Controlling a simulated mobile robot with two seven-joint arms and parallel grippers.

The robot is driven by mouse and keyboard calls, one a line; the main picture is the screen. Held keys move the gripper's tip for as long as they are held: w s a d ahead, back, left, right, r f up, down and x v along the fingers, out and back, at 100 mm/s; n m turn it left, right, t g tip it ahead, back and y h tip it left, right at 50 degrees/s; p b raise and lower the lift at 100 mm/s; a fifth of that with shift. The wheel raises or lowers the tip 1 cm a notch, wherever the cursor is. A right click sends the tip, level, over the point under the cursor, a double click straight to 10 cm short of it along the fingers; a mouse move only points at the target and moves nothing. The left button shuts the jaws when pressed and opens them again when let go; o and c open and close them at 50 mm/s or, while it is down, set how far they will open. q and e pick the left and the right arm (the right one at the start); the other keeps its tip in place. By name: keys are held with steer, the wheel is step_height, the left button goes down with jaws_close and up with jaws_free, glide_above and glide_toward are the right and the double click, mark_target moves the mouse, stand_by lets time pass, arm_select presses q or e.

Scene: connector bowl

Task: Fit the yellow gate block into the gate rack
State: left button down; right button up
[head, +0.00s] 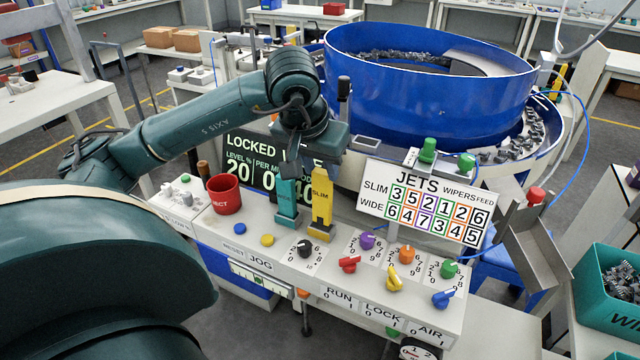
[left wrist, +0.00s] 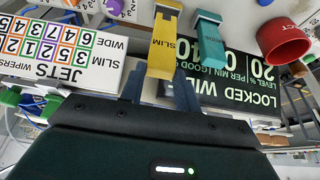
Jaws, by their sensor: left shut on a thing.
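The yellow gate block (head: 322,205), marked SLIM, is upright at the back of the white control console. It also shows in the left wrist view (left wrist: 163,48). My left gripper (head: 320,163) is shut on its upper part from above; the fingers show in the left wrist view (left wrist: 160,90). I cannot tell whether the block's foot touches the console or hangs just above it. A teal block (head: 287,203) of similar shape stands just left of it, with a small gap. I cannot clearly make out the gate rack. My right gripper is not in view.
The console (head: 350,283) carries coloured knobs and buttons. A red cup (head: 223,194) stands left of the blocks. A dark LOCKED sign (head: 255,157) and a white JETS sign (head: 425,203) flank them. A blue bowl (head: 420,100) rises behind; a teal bin (head: 607,300) is at right.

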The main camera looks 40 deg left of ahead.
mark_target(320, 183)
arm_select(q)
step_height(320, 183, down, 4)
steer(key=shift+r, duration=0.2)
steer(key=shift+f, duration=0.15)
steer(key=c, duration=1.5)
jaws_free()
steer(key=shift+f, duration=0.1)
steer(key=o, duration=0.5)
